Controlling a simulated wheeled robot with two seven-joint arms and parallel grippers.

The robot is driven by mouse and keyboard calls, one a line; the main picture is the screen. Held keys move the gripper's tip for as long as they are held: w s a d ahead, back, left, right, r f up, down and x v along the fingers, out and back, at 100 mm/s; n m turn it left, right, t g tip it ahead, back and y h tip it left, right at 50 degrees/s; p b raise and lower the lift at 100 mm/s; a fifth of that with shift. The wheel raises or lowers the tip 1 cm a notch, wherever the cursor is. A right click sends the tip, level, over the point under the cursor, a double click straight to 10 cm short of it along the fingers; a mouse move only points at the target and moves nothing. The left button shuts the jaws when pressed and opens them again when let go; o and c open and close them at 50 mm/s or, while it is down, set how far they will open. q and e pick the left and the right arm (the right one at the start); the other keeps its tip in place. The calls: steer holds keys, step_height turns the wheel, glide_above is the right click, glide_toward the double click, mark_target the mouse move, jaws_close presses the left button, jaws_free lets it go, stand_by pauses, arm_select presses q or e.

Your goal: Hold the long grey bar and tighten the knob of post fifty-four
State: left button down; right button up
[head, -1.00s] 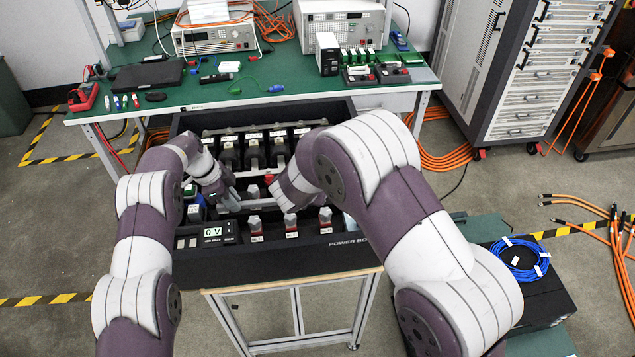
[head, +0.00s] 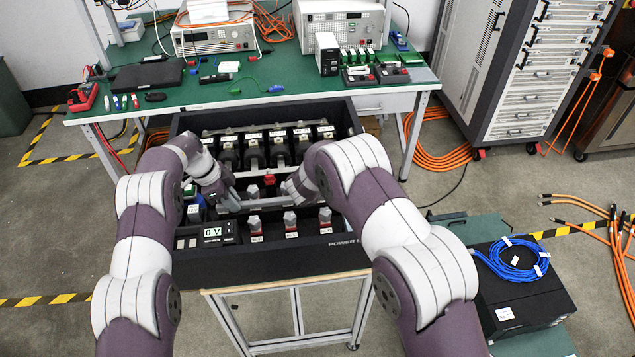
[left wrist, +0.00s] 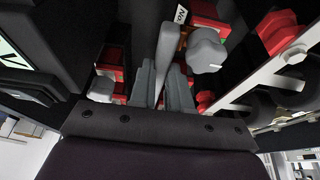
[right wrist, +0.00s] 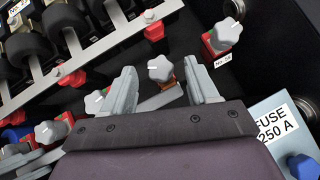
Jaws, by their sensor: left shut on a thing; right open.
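My left gripper (head: 230,205) is over the left middle of the black power box. In the left wrist view its fingers (left wrist: 163,88) are shut on a long grey bar (left wrist: 166,42). The bar's far end lies by a grey knob (left wrist: 208,50) with a copper-coloured piece under it. My right gripper (head: 287,190) is low over the box's middle. A label by another red post (right wrist: 223,70) is too small to read surely.
The box (head: 340,262) stands on a wooden-topped cart (head: 215,293). Front posts with red bases (head: 291,222) stand close to both grippers. A row of black cylinders (head: 253,152) is behind. A fuse label (right wrist: 272,122) is beside the right gripper.

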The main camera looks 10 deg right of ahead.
steer(key=shift+c, duration=0.2)
steer(key=c, duration=1)
steer(key=shift+w+a+m+g+h, duration=0.15)
steer(key=shift+m+g+h, duration=0.15)
steer(key=shift+m+h, duration=0.4)
steer(key=shift+a+m+g+h, duration=0.1)
steer(key=shift+m+g+h, duration=0.25)
steer(key=shift+m, duration=0.55)
steer(key=o, duration=1)
steer(key=shift+o, duration=0.2)
steer(key=v, duration=1.2)
steer(key=shift+s, duration=0.25)
